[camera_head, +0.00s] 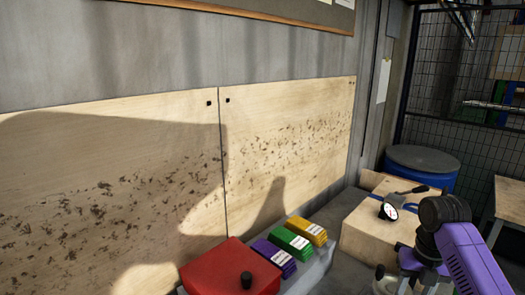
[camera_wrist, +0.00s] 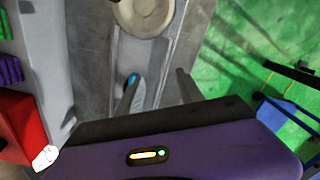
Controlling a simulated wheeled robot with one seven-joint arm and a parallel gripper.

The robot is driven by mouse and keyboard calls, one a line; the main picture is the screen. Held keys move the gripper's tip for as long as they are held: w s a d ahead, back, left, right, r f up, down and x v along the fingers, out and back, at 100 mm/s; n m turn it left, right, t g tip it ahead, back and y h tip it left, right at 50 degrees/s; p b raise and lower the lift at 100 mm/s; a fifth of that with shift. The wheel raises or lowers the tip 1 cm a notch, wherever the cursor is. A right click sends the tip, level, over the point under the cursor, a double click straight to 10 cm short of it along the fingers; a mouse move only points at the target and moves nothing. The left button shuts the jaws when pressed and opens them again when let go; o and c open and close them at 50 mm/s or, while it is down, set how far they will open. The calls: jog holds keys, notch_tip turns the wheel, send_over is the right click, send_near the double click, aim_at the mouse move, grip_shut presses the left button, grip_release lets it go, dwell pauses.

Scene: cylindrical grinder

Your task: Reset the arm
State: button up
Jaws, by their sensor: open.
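My gripper (camera_wrist: 157,77) shows in the wrist view as two thin grey fingers, spread apart with nothing between them. It hangs above a grey metal surface (camera_wrist: 90,55), with a pale round disc-like part (camera_wrist: 145,12) beyond the fingertips. A small blue item (camera_wrist: 136,90) lies partly behind the left finger; whether they touch cannot be told. In the head view my purple and black arm (camera_head: 470,255) is bent at the lower right, and its fingers cannot be made out.
A red box (camera_head: 230,270) and purple (camera_head: 275,256), green (camera_head: 290,243) and yellow (camera_head: 307,230) stacks line the wall. A wooden block (camera_head: 370,240) with a dial gauge (camera_head: 389,211) stands near my arm. A blue drum (camera_head: 422,165) is behind. Green floor (camera_wrist: 270,40) lies right.

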jog(key=w+r+m+t, duration=0.4)
jog(key=w+m+t, duration=0.1)
jog(key=w+m, duration=0.25)
jog(key=w+a+m+t, duration=0.4)
jog(key=a+m+t, duration=0.2)
jog(key=a+m, duration=0.15)
jog(key=s+a+f+m+t+b, duration=0.1)
jog(key=s+a+f+m+t, duration=0.2)
jog(key=s+m, duration=0.45)
jog(key=s+a+f+m+t+b, duration=0.1)
jog(key=s+a+m+t, duration=0.25)
jog(key=s+m, duration=0.4)
jog(key=s+a+f+m+g+b, duration=0.1)
jog(key=s+a+b, duration=0.1)
jog(key=s, duration=1.8)
jog(key=s+a+f+m+g+b, duration=0.1)
jog(key=s+a+f+g, duration=0.1)
jog(key=s, duration=1.8)
jog(key=shift+b, duration=0.35)
